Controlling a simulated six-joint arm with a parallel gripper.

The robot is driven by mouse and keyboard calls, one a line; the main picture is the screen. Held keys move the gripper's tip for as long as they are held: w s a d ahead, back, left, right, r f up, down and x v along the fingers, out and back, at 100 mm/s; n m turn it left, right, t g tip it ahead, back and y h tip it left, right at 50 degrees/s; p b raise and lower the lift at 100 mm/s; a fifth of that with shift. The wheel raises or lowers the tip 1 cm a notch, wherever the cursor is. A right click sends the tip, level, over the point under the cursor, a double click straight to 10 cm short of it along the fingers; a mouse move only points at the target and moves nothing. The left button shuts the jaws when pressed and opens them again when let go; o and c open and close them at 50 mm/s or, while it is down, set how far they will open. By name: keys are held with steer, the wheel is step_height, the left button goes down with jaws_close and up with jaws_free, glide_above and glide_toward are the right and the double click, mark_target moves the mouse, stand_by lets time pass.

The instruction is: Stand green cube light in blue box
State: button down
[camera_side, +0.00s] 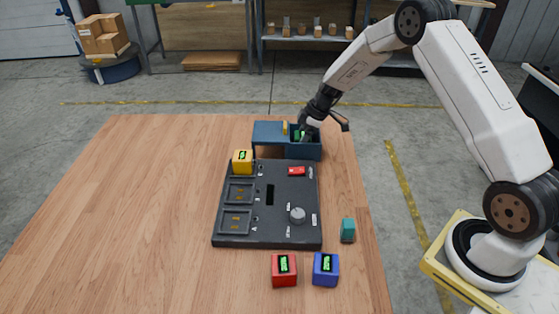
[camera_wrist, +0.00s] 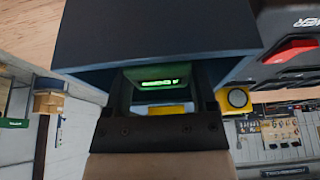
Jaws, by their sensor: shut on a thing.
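The blue box (camera_side: 303,151) stands at the back of the table, with a flat blue panel (camera_side: 268,132) on its left side. The green cube (camera_side: 297,135) shows as a bit of green in the box's opening. In the wrist view the green cube (camera_wrist: 150,88) has a lit green display and sits between my fingers. My gripper (camera_side: 304,128) reaches down into the box opening, shut on the cube. In the wrist view a dark blue surface (camera_wrist: 155,35) of the box lies close to the cube. Whether the cube touches the box floor is hidden.
A dark control board (camera_side: 265,215) lies in front of the box, with a yellow cube (camera_side: 242,161) at its back left corner. A red cube (camera_side: 284,270), a blue cube (camera_side: 326,269) and a teal block (camera_side: 347,230) stand nearer the front. The table's left side is clear.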

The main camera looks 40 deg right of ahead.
jaws_free()
stand_by(0.5)
steer(key=shift+r, duration=4.5)
steer(key=s+a+r+m+h, duration=0.1)
steer(key=s+a+m, duration=0.3)
steer(key=s, duration=0.8)
steer(key=s+a+r+m+h, duration=0.1)
steer(key=s+a+m, duration=0.4)
steer(key=s, duration=0.8)
steer(key=a+h, duration=0.1)
steer(key=a, duration=0.2)
steer(key=shift+s+a+g, duration=0.2)
steer(key=shift+s+g, duration=0.1)
